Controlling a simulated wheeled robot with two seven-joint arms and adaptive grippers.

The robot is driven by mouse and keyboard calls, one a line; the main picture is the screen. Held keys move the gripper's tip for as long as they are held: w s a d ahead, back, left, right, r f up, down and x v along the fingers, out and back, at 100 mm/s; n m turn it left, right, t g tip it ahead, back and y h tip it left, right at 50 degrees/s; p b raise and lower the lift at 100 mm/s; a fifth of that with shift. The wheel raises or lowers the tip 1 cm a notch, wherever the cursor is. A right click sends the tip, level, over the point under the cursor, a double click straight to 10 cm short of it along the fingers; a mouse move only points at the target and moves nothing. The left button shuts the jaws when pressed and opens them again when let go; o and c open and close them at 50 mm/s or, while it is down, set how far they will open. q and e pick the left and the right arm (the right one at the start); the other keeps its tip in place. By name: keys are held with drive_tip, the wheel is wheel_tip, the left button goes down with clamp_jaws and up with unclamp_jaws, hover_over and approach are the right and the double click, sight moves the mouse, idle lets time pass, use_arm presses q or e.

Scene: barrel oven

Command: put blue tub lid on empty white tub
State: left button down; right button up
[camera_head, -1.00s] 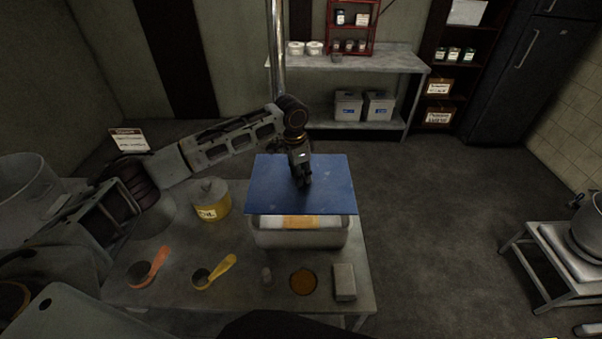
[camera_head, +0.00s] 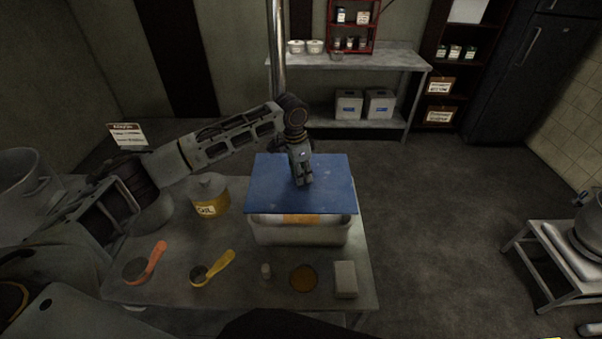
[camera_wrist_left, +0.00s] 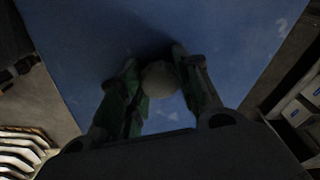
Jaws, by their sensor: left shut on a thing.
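The blue tub lid (camera_head: 325,190) is a flat square sheet at the far right of the table, lying over the white tub (camera_head: 300,234). My left gripper (camera_head: 303,181) points down at the middle of the lid and is shut on its knob. In the left wrist view the round pale knob (camera_wrist_left: 160,79) sits between the two fingers (camera_wrist_left: 158,85), with the blue lid filling the view behind. I cannot tell whether the lid touches the rim. My right gripper is not in view.
A shelf (camera_head: 370,58) stands behind.

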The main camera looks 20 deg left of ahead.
use_arm(q)
drive_tip(key=shift+f+b, duration=1.15)
drive_tip(key=shift+b, duration=0.3)
drive_tip(key=shift+f, duration=0.95)
drive_tip(key=shift+f, duration=0.1)
drive_tip(key=shift+f+p, duration=0.1)
drive_tip(key=shift+p, duration=1.55)
drive_tip(key=shift+f+p, duration=0.5)
idle(0.7)
idle(0.3)
drive_tip(key=c, duration=0.9)
unclamp_jaws()
drive_tip(key=shift+c, duration=0.2)
